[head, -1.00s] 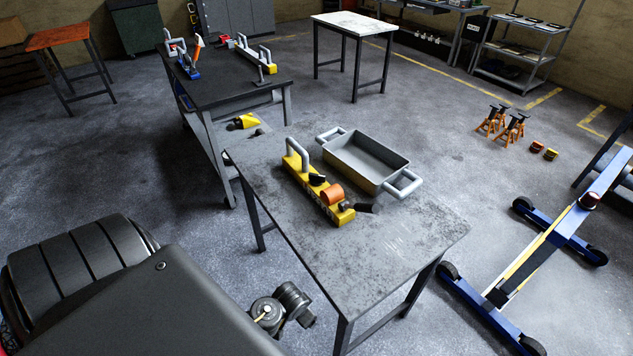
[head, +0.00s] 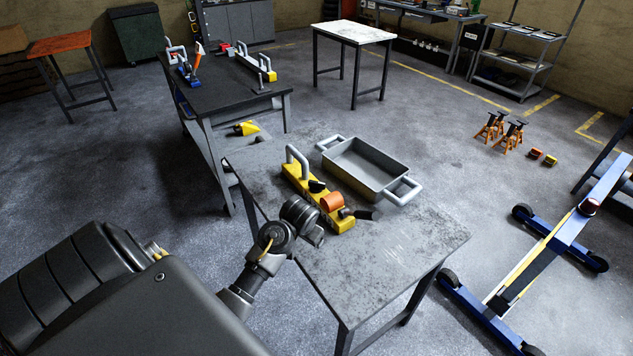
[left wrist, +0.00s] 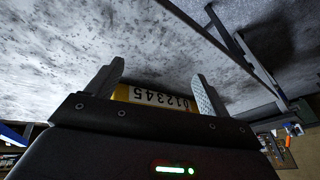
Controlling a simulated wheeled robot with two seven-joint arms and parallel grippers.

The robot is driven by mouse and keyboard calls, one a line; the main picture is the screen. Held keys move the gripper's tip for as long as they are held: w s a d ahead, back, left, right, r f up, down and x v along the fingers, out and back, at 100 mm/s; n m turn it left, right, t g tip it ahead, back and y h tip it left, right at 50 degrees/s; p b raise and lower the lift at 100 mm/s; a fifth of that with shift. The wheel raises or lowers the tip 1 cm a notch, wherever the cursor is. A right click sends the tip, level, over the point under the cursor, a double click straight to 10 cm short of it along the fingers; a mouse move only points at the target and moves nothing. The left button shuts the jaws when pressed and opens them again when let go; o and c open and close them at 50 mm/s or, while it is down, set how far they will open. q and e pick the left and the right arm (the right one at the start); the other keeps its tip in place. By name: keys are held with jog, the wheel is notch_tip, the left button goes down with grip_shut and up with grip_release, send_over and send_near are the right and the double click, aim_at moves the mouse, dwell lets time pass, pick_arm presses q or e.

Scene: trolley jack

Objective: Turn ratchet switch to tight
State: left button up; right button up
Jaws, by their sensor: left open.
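A yellow tool box-like bar (head: 340,222) lies on the grey metal table, with a grey loop handle (head: 297,158) at its far end. An orange cylinder (head: 332,202), a small black knob (head: 317,186) and a dark lever-like piece (head: 367,214) sit on or beside it. I cannot tell which part is the ratchet switch. My left arm's wrist (head: 290,225) is at the table's near-left edge, close to the bar; its fingers are not clear there. In the left wrist view my left gripper (left wrist: 158,84) is open, with a yellow surface bearing a number strip (left wrist: 157,97) showing between its fingers. My right gripper is out of view.
A grey tray (head: 366,166) with two handles stands behind the bar on the table (head: 385,260). The table's front right part is clear. A blue trolley jack (head: 540,265) is on the floor to the right. A dark workbench (head: 225,95) stands behind left.

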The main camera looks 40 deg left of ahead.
aim_at(316, 182)
pick_arm(q)
jog(key=w+a+r+n+h, duration=0.1)
jog(key=w+a+r+n, duration=0.1)
jog(key=w+a+r, duration=0.5)
jog(key=w+a+r+n, duration=0.1)
jog(key=w+a+r, duration=0.2)
jog(key=w+r, duration=0.35)
jog(key=x, duration=0.5)
jog(key=w+x, duration=0.1)
jog(key=x, duration=0.5)
jog(key=shift+w+d+r+p, duration=0.15)
jog(key=shift+w+d+p, duration=0.05)
jog(key=shift+p, duration=0.15)
jog(key=shift+x, duration=0.85)
jog(key=shift+t, duration=0.3)
jog(key=shift+c, duration=0.4)
jog(key=c, duration=0.9)
